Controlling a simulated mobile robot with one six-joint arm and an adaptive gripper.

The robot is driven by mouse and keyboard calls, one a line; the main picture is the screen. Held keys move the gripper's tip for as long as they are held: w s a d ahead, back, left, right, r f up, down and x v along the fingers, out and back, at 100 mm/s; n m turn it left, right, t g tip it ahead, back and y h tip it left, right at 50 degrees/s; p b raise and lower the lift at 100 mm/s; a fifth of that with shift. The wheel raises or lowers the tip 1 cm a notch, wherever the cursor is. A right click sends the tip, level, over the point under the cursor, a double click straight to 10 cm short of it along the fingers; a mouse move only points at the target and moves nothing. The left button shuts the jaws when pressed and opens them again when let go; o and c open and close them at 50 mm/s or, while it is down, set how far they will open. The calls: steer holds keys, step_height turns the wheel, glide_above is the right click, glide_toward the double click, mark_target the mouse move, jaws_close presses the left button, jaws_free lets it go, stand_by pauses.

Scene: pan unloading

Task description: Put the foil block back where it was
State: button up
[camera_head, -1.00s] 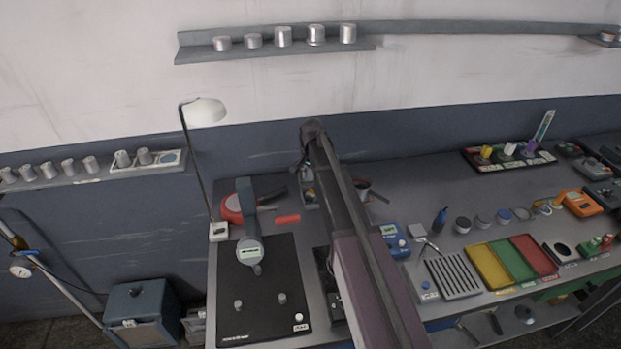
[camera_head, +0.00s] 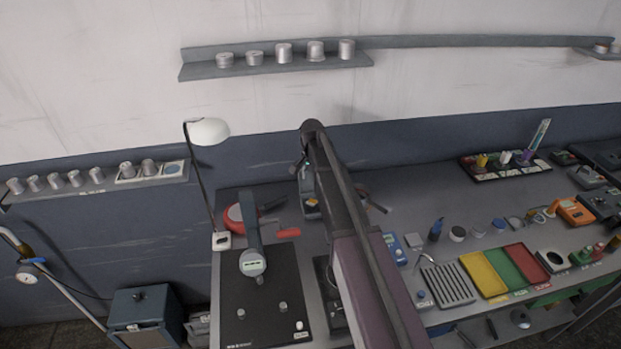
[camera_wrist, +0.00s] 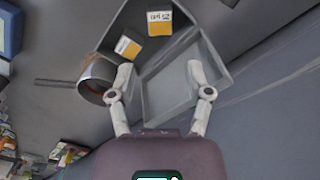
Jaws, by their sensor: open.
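My gripper (camera_wrist: 160,67) is open in the wrist view, its two fingers apart with nothing between them. It points at a grey open box (camera_wrist: 222,66) with compartments. The compartment in front of the fingers looks empty. The darker part beyond it holds two small blocks with white and yellow labels, one upper block (camera_wrist: 159,22) and one lower block (camera_wrist: 128,46). I cannot tell which, if either, is the foil block. In the head view my arm hides most of the box (camera_head: 311,213), and the fingers cannot be made out.
In the head view a black plate (camera_head: 262,325) with a gauge stand (camera_head: 252,262) is left of my arm. A ribbed rack (camera_head: 447,284) and coloured trays (camera_head: 504,268) are on the right.

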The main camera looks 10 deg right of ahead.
steer(key=shift+s, duration=0.1)
stand_by(0.3)
steer(key=s+n, duration=0.9)
steer(key=s, duration=1.9)
steer(key=shift+a, duration=0.15)
